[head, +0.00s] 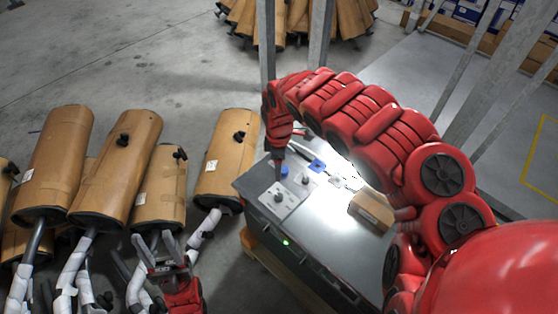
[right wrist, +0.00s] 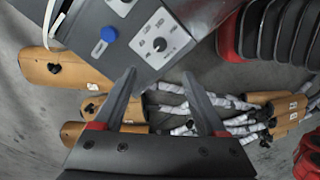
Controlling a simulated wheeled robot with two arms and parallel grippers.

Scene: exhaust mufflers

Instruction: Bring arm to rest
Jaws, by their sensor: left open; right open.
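My left gripper (head: 156,243) is low in the head view, open and empty, with its fingers pointing up in the picture near the wrapped pipes of the mufflers. My right arm arches in from the right over a grey control box (head: 330,255). Its gripper (head: 279,165) points down at the box's left end, and its fingers are hard to make out there. In the right wrist view my right gripper (right wrist: 157,90) is open with nothing between its fingers. The box's panel with a blue button (right wrist: 108,34) and a black knob (right wrist: 159,44) lies beyond the fingertips.
Several brown mufflers (head: 120,170) with white-wrapped pipes stand left of the box. More mufflers (head: 300,18) stand at the back behind grey posts (head: 266,50). A small cardboard box (head: 372,210) sits on the control box. Bare floor (head: 150,60) lies at the upper left.

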